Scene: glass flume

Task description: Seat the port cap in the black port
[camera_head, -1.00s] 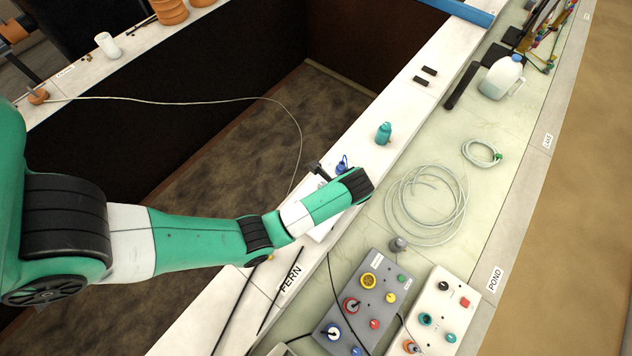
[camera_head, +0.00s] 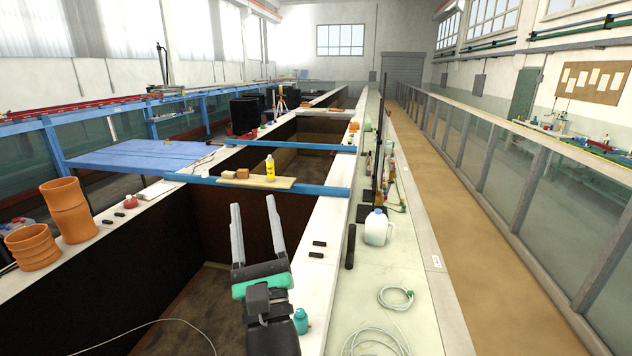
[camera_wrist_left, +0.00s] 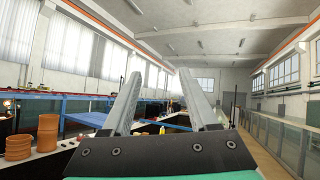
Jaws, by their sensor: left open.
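My left gripper (camera_head: 256,233) is raised over the dark open tank, its two grey fingers spread and pointing up and away. It is open and empty. In the left wrist view the same fingers (camera_wrist_left: 165,98) stand apart with only the hall between them. The port cap and the black port cannot be made out in the current views. My right gripper is not in view.
A teal bottle (camera_head: 300,320) stands on the white ledge beside my left arm. A white jug (camera_head: 376,228) and coiled hoses (camera_head: 396,297) lie on the greenish bench.

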